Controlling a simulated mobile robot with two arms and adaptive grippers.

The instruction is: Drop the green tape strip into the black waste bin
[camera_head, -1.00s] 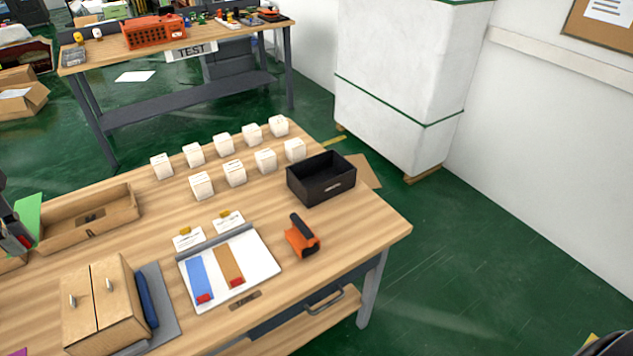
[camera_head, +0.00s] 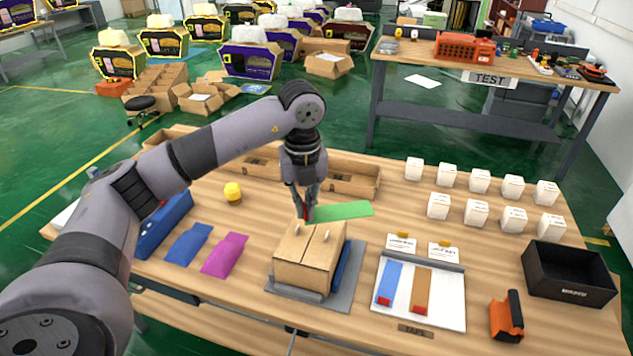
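My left gripper (camera_head: 307,208) is over the middle of the table, above the cardboard box with two small handles (camera_head: 308,257). It is shut on one end of the green tape strip (camera_head: 343,211). The strip sticks out flat to the right of the fingers, in front of a shallow cardboard tray. The black waste bin (camera_head: 568,292) stands on the table at the far right, open at the top, well away from the strip. I see nothing in its visible inside. My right gripper is not in view.
Several small white boxes (camera_head: 476,212) stand in rows behind the bin. A white board (camera_head: 447,300) with a blue and a brown strip lies between the cardboard box and an orange-black tape dispenser (camera_head: 506,318). Blue and magenta pieces (camera_head: 224,254) lie at left.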

